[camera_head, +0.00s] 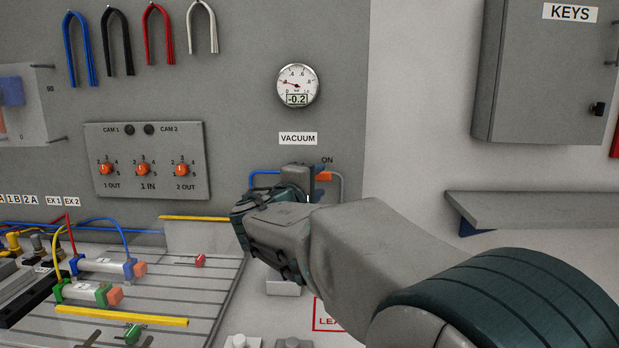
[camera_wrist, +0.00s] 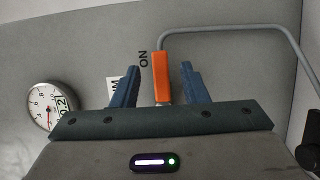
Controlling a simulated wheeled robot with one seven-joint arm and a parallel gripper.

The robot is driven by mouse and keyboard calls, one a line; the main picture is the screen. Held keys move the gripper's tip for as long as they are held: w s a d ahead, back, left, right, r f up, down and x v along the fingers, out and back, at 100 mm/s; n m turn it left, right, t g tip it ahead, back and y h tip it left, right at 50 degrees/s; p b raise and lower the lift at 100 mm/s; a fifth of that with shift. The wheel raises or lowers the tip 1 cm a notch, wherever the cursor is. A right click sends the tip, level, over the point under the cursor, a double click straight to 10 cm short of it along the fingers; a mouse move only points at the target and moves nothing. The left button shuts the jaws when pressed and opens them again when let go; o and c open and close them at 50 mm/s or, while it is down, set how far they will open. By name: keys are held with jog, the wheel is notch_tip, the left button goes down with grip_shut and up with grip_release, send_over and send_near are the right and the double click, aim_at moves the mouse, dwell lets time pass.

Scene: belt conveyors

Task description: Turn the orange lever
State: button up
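The orange lever (camera_wrist: 162,75) stands between the two blue fingers of my gripper (camera_wrist: 160,85) in the wrist view, with visible gaps on both sides. The gripper is open around it and does not appear to touch it. In the head view a small part of the orange lever (camera_head: 323,176) shows below the ON label (camera_head: 327,160), beside my gripper (camera_head: 310,178). My wrist hides the valve body and most of the fingers there. The VACUUM label (camera_head: 298,139) and a round gauge (camera_head: 298,86) reading -0.2 are above the lever.
A grey shelf (camera_head: 540,211) and a KEYS cabinet (camera_head: 535,75) are on the right wall. A slotted bench (camera_head: 190,285) with cylinders is at left. A control box (camera_head: 147,160) is on the panel.

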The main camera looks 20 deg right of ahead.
aim_at(324, 177)
jog(key=shift+x, duration=2.3)
grip_shut()
